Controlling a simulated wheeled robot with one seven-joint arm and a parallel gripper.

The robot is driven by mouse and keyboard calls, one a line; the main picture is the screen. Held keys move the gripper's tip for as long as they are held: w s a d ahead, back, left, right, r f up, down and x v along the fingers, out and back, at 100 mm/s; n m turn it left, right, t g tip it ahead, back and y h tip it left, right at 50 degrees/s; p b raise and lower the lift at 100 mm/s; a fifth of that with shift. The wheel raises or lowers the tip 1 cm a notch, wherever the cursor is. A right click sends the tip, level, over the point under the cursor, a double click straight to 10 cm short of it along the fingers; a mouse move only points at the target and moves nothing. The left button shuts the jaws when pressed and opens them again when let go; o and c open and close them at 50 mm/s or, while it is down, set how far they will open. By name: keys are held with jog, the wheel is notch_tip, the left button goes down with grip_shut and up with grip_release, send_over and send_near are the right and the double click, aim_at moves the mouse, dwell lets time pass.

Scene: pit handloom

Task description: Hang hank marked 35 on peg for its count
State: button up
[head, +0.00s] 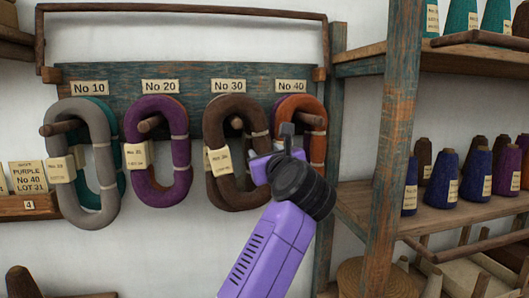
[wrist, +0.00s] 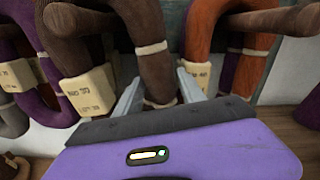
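A brown hank (head: 222,150) hangs at the peg under the "No 30" label (head: 228,86). It also shows in the wrist view (wrist: 140,20), with white ties and a cream tag (wrist: 90,92). The tag's number is too blurred to read. My gripper (head: 284,143) is in front of the board, between the No 30 and No 40 places. In the wrist view my gripper's fingers (wrist: 160,88) lie either side of a brown strand, close against it, and seem shut on it. The No 30 peg (wrist: 75,20) pokes out through the brown loop.
Grey and teal hanks (head: 72,190) hang at No 10 and a purple hank (head: 135,185) at No 20. Orange and purple hanks (head: 310,112) hang at No 40, close right of my gripper. A shelf post (head: 392,150) and shelves with cones (head: 445,178) stand right.

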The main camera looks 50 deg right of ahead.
jog(key=o, duration=0.4)
jog(key=shift+s+d+f, duration=0.1)
jog(key=shift+d+f, duration=0.35)
jog(key=shift+c, duration=0.2)
jog(key=shift+o, duration=0.4)
jog(key=shift+a+r, duration=0.15)
jog(key=shift+r, duration=0.1)
jog(key=shift+a, duration=0.1)
